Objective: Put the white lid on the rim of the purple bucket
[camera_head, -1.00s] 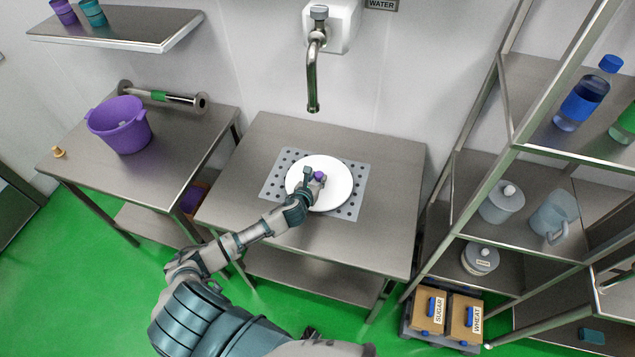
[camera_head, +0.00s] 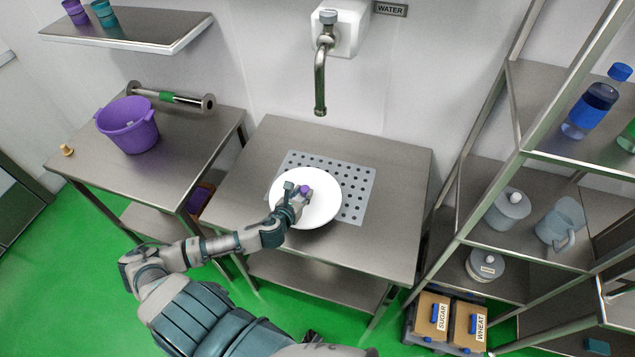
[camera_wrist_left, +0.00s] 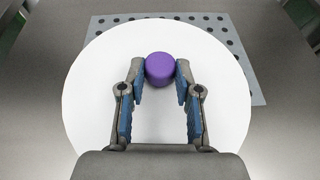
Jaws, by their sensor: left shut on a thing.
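The white lid (camera_head: 322,204) is a round disc with a purple knob (camera_wrist_left: 160,68), over the middle table. My left gripper (camera_head: 298,192) is shut on the purple knob, one finger on each side of it in the left wrist view. I cannot tell whether the lid is touching the table or just above it. The purple bucket (camera_head: 128,126) stands upright and open on the left table, away from the lid. My right gripper is not in view.
A perforated drain plate (camera_head: 356,192) lies partly under the lid, below the water tap (camera_head: 320,80). A metal roller (camera_head: 168,97) and a small tan object (camera_head: 67,150) are near the bucket. A gap separates the two tables. A shelf rack (camera_head: 490,150) stands at right.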

